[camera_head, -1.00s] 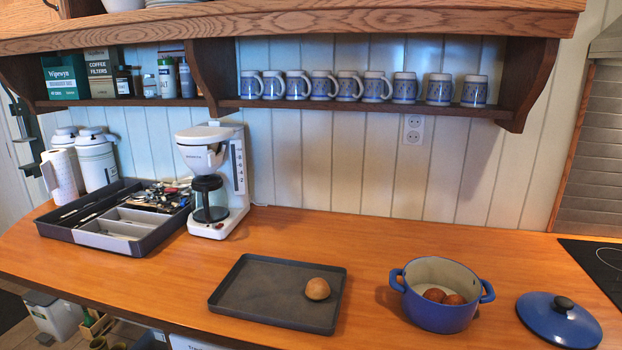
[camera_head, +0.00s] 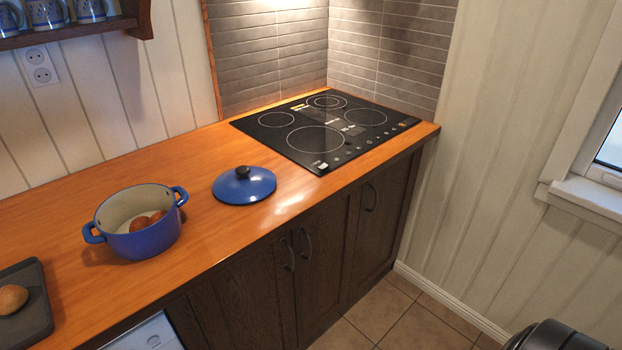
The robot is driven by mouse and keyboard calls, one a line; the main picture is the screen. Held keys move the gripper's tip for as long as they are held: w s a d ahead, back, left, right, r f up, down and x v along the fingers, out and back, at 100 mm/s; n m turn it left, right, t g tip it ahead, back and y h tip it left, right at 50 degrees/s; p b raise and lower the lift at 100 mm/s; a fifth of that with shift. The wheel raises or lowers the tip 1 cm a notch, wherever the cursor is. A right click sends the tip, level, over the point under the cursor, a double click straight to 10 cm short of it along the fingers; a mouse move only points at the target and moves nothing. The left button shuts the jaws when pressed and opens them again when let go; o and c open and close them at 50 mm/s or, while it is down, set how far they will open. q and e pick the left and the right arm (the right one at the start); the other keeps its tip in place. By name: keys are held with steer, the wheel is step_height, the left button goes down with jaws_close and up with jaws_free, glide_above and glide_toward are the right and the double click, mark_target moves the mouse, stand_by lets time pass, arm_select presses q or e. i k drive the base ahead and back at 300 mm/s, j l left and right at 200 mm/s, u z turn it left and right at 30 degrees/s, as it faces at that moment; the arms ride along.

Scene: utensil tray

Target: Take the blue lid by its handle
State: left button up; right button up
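The blue lid (camera_head: 246,190) lies flat on the wooden counter, between the blue pot and the black cooktop. Its dark round knob handle (camera_head: 242,172) points up at the lid's middle. The blue pot (camera_head: 138,224) stands open to the left of the lid, with brown round items (camera_head: 144,223) inside. Neither gripper is visible. A dark rounded shape sits at the bottom right edge; I cannot tell a gripper in it.
The black cooktop (camera_head: 290,140) is set in the counter behind and right of the lid. A dark tray (camera_head: 38,318) with a brown round item (camera_head: 12,299) is at far left. The counter (camera_head: 215,237) in front of the lid is bare. Cabinets with handles are below.

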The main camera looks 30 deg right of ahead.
mark_target(243, 184)
steer(key=z, duration=0.6)
steer(key=i+j+z, duration=0.1)
steer(key=i, duration=0.2)
steer(key=i+j+z, duration=0.1)
steer(key=i+j, duration=0.15)
steer(key=i, duration=0.05)
